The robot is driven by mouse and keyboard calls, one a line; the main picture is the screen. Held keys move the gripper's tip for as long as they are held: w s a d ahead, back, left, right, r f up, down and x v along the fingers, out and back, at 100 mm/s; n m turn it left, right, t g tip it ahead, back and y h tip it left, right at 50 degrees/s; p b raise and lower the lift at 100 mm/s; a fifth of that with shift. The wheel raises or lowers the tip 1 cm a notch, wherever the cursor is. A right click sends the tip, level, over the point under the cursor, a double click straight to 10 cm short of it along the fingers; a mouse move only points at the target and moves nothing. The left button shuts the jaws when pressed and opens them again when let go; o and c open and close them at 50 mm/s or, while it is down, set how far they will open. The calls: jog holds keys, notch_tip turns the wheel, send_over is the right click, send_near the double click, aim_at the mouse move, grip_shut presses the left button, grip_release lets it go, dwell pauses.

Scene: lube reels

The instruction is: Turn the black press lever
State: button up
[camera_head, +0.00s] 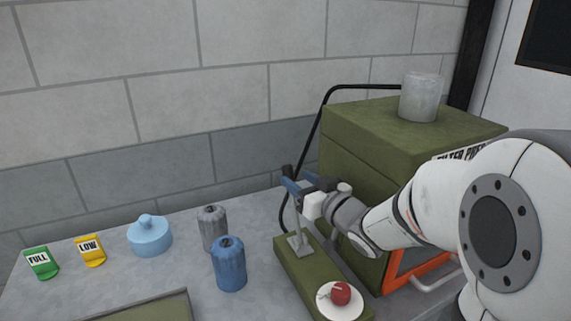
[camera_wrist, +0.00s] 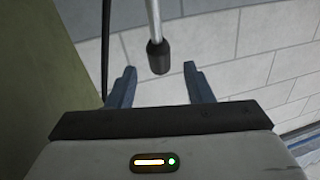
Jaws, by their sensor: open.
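The black press lever is a thin metal rod with a black knob at its end. In the head view its rod (camera_head: 297,222) rises from a grey bracket on a green base plate (camera_head: 292,265), and its dark knob (camera_head: 287,171) shows by my gripper (camera_head: 298,183). In the wrist view the black knob (camera_wrist: 158,57) is between the tips of my open gripper (camera_wrist: 160,72). A gap shows on each side, and neither blue finger appears to touch it. The fingers hide part of the lever's upper end in the head view.
A green filter press cabinet (camera_head: 350,150) with a grey cylinder (camera_head: 420,97) on top stands right of the lever. A black hose (camera_head: 318,125) runs behind it. A red knob (camera_head: 341,293) sits on a white disc at the front. Blue (camera_head: 229,265) and grey (camera_head: 211,228) canisters stand left.

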aim_at(283, 168)
jog(key=x, duration=0.7)
jog(key=shift+w+p, duration=0.15)
jog(key=shift+p, duration=0.25)
jog(key=shift+c, duration=0.2)
grip_shut()
